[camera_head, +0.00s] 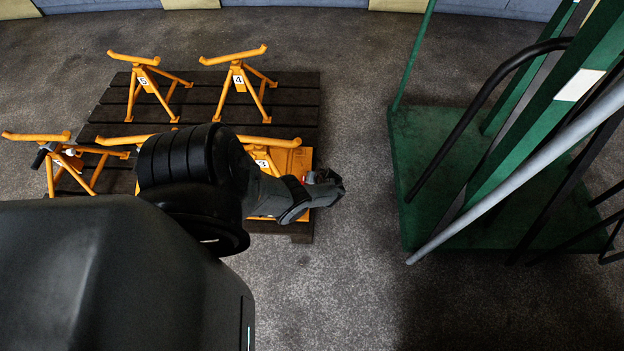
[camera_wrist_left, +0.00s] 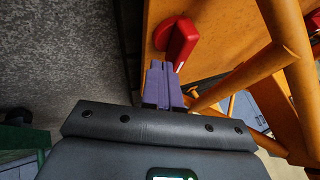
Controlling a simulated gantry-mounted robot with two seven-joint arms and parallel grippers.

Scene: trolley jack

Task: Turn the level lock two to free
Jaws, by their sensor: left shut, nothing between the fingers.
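A red lock handle (camera_wrist_left: 177,42) with a white mark sits on an orange panel (camera_wrist_left: 225,35) in the left wrist view. A small patch of red (camera_head: 305,179) shows beside my gripper in the head view. No number for this lock is readable. My left gripper (camera_wrist_left: 162,68) is shut and empty, its fingertips right at the near end of the red handle; I cannot tell whether they touch it. In the head view the left gripper (camera_head: 330,187) is at the right edge of the orange stand marked 3 (camera_head: 287,158). My arm hides much of that stand. My right gripper is not in view.
Orange stands, one marked 4 (camera_head: 239,82) and one marked 5 (camera_head: 143,83), stand on a dark slatted pallet (camera_head: 205,110). Another orange stand (camera_head: 70,162) is at the left. A green trolley (camera_head: 420,150) with bars stands at the right. Bare floor lies between.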

